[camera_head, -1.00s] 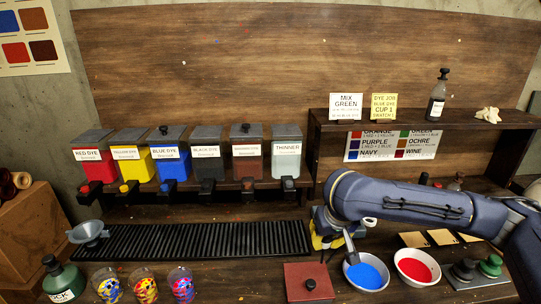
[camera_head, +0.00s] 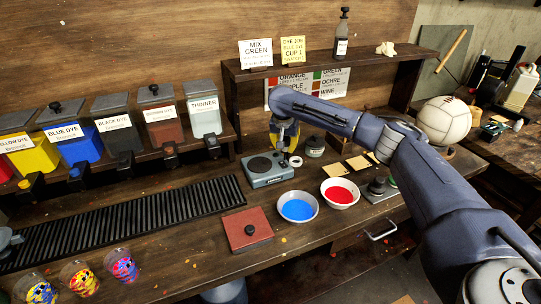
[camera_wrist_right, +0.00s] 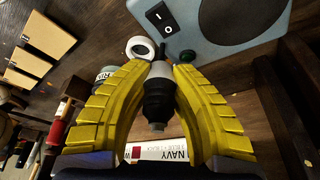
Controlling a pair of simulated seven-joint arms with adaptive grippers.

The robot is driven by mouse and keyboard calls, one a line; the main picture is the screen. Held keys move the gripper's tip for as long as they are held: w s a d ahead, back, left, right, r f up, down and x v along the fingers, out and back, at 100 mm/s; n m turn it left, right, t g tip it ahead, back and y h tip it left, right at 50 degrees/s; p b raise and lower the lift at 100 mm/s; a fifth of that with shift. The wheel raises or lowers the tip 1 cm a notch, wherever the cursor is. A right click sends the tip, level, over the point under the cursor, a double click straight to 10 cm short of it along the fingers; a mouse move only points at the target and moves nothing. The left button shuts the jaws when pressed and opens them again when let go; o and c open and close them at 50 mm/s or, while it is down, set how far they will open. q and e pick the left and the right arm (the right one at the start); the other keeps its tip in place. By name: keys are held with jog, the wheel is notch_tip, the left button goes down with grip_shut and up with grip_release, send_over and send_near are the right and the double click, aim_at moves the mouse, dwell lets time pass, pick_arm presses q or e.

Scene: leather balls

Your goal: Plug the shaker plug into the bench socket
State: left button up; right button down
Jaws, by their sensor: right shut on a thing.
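The shaker (camera_head: 268,168) is a blue-grey box with a round dark top, standing on the bench behind the blue bowl. Its side with a black rocker switch fills the top of the right wrist view (camera_wrist_right: 222,20). My right gripper (camera_head: 287,141) is low behind the shaker, partly hidden by my own arm. In the wrist view its yellow fingers are shut on the plug (camera_wrist_right: 158,95), a dark ribbed body with a pale tip pointing down the picture. I cannot make out the bench socket in either view. My left gripper is not in view.
A white ring (camera_wrist_right: 140,47) and a dark jar (camera_head: 314,146) are close to the right gripper. A blue-filled bowl (camera_head: 297,207) and a red-filled bowl (camera_head: 340,193) stand in front. The shelf (camera_head: 330,62) with its colour chart (camera_head: 325,84) is above. A red lidded slab (camera_head: 247,229) lies at the front.

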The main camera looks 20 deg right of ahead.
jog(key=w+d+f+m, duration=0.1)
jog(key=w+d+m, duration=0.1)
jog(key=d, duration=0.4)
send_over(295, 162)
jog(key=shift+n+h, duration=0.3)
jog(key=shift+s+a+f, duration=0.1)
jog(key=shift+s+f, duration=0.1)
jog(key=shift+f, duration=1.25)
jog(key=shift+s+a+f, duration=0.1)
jog(key=shift+s+f, duration=0.05)
jog(key=shift+f, duration=1.25)
jog(key=shift+d+f, duration=0.1)
jog(key=shift+f, duration=0.8)
jog(key=shift+s+a+f+g, duration=0.1)
jog(key=shift+s+f+g, duration=0.05)
jog(key=shift+f, duration=0.45)
jog(key=shift+s+a+f+g, duration=0.1)
jog(key=shift+f+g, duration=0.05)
jog(key=shift+f, duration=0.4)
dwell(0.7)
jog(key=shift+w+a+r, duration=0.1)
jog(key=shift+w+r, duration=0.1)
jog(key=shift+r, duration=0.65)
dwell(0.4)
